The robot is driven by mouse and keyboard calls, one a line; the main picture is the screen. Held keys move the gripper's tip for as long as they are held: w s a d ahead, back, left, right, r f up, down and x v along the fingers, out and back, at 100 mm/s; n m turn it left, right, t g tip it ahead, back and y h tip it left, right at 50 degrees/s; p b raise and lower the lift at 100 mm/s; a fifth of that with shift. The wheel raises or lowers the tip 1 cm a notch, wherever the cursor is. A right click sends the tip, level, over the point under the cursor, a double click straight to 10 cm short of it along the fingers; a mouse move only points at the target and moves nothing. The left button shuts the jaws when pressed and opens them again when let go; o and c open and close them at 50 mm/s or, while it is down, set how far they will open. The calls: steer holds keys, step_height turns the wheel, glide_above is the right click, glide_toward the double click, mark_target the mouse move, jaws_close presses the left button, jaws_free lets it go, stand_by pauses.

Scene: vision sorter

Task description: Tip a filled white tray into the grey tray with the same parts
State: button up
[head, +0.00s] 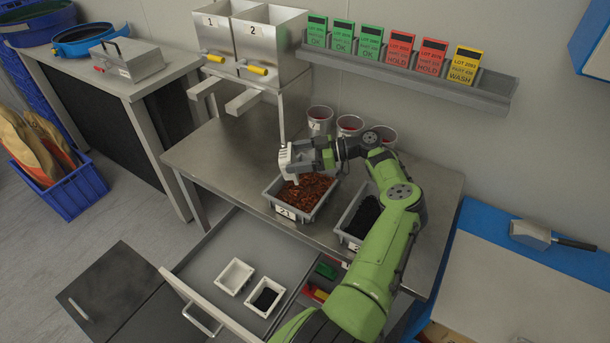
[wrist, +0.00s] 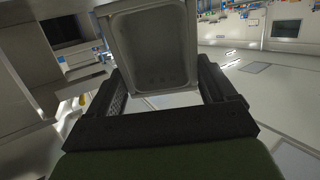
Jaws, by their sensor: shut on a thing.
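My gripper (head: 298,157) is shut on a small white tray (head: 284,160). The tray is tipped on its side above the left grey tray (head: 292,228), which holds reddish-brown parts. In the wrist view the held white tray (wrist: 152,50) sits between the fingers, and its visible inside looks empty. The right grey tray (head: 343,236) holds black parts and is partly hidden by my arm. Two more white trays stand in the open drawer: an empty-looking one (head: 235,263) and one with black parts (head: 279,288).
The drawer (head: 205,262) juts out from the steel table (head: 215,160). A two-bin dispenser (head: 262,45) stands at the back left. A card rack (head: 420,79) is on the wall. The table's left part is clear.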

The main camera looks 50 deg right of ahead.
mark_target(286, 152)
steer(key=shift+w+a+r+g+h+p, duration=0.45)
steer(key=shift+w+a+p, duration=0.3)
steer(key=shift+p, duration=0.5)
steer(key=w+g+h+p, duration=0.1)
steer(key=p, duration=0.2)
steer(key=w+a+g+h+p, duration=0.1)
steer(key=g+p, duration=0.1)
steer(key=p, duration=0.1)
steer(key=shift+a+f, duration=0.1)
steer(key=shift+f, duration=0.3)
steer(key=shift+w+g+h, duration=0.2)
steer(key=shift+g+h, duration=0.15)
steer(key=w+a+f+g+h+b, duration=0.2)
steer(key=w+a+f+g+h, duration=0.1)
steer(key=w+a+g+h, duration=0.2)
steer(key=shift+w+a+f+g+h, duration=0.2)
steer(key=shift+w+a+g+h, duration=0.4)
steer(key=shift+w+g, duration=0.95)
steer(key=shift+w+a, duration=0.15)
